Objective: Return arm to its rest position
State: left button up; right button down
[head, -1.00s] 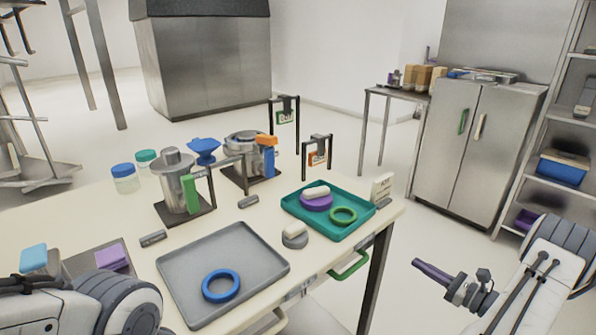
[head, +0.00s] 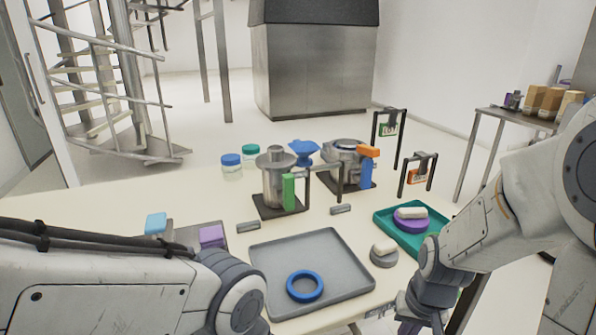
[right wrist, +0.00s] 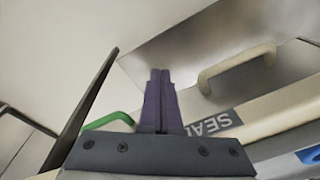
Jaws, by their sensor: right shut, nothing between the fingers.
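My right arm comes in from the right in the head view, its wrist in front of the teal tray's near right part; the fingertips are hidden or cut off there. In the right wrist view my right gripper (right wrist: 159,75) is shut, its two dark purple fingers together with nothing between them.
The table (head: 80,207) carries a grey tray (head: 345,240) with a blue ring (head: 305,286), a teal tray (head: 384,218) with a purple ring and white piece, and metal pots (head: 276,180) behind.

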jog(key=s+a+r+n+g, duration=0.1)
jog(key=s+a+r+n, duration=0.35)
jog(key=s+a, duration=0.3)
jog(key=s+a+r+n, duration=0.3)
jog(key=s+a+n, duration=0.3)
jog(key=a, duration=0.2)
notch_tip(320, 180, up, 14)
jog(key=p, duration=1.4)
jog(key=shift+r, duration=0.15)
jog(key=shift+w+a+m, duration=0.1)
jog(key=shift+m, duration=0.15)
